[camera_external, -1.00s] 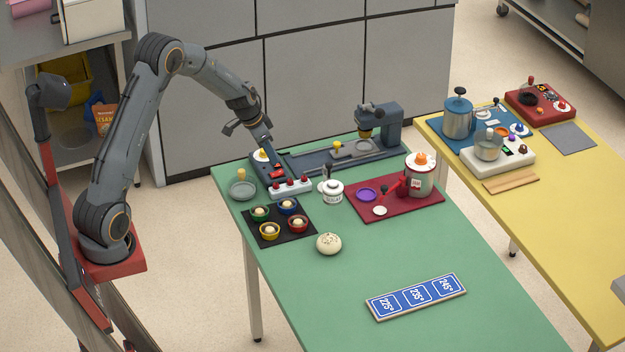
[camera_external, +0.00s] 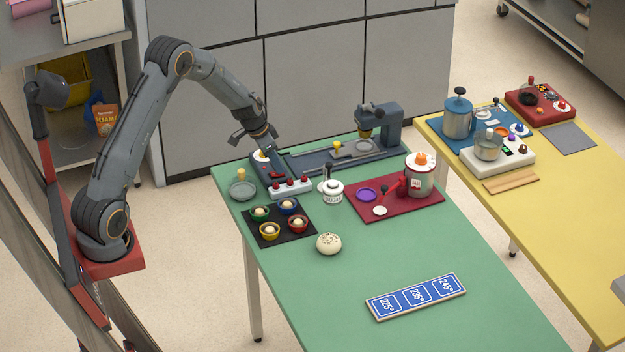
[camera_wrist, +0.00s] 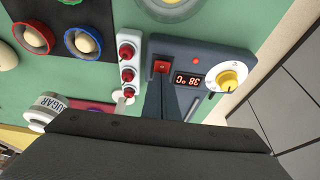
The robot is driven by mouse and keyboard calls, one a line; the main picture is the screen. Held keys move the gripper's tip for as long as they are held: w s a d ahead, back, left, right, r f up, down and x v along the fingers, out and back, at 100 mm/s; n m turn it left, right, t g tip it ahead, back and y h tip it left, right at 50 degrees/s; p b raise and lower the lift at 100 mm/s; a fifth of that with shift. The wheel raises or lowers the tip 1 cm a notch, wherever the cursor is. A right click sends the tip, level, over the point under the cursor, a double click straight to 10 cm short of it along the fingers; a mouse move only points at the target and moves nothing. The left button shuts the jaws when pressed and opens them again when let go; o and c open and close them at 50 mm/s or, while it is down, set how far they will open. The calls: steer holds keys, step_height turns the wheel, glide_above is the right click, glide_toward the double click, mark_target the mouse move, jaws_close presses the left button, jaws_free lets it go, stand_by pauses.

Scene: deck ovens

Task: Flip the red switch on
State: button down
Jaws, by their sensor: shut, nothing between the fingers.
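The red switch (camera_wrist: 161,67) sits on a dark blue-grey control panel (camera_wrist: 215,57), left of a lit red display (camera_wrist: 188,81) that reads 38 °C. A small red lamp (camera_wrist: 195,60) and a white dial with a yellow knob (camera_wrist: 228,78) are on the same panel. My gripper (camera_wrist: 165,85) is shut and empty, its fingertips just beside the switch in the wrist view. Whether they touch it I cannot tell. In the external view my gripper (camera_external: 277,152) points down over the panel, at the green table's back left.
A sugar pot (camera_external: 333,191), a black mat (camera_external: 284,236) with several coloured bowls and a grey dish (camera_external: 243,190) are close by. The table's front is mostly clear.

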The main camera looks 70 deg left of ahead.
steer(key=shift+s+f, duration=0.1)
steer(key=shift+s, duration=0.1)
steer(key=shift+s+f, duration=0.1)
steer(key=shift+s, duration=0.65)
steer(key=b+v, duration=0.1)
steer(key=v, duration=1.3)
steer(key=shift+s, duration=0.1)
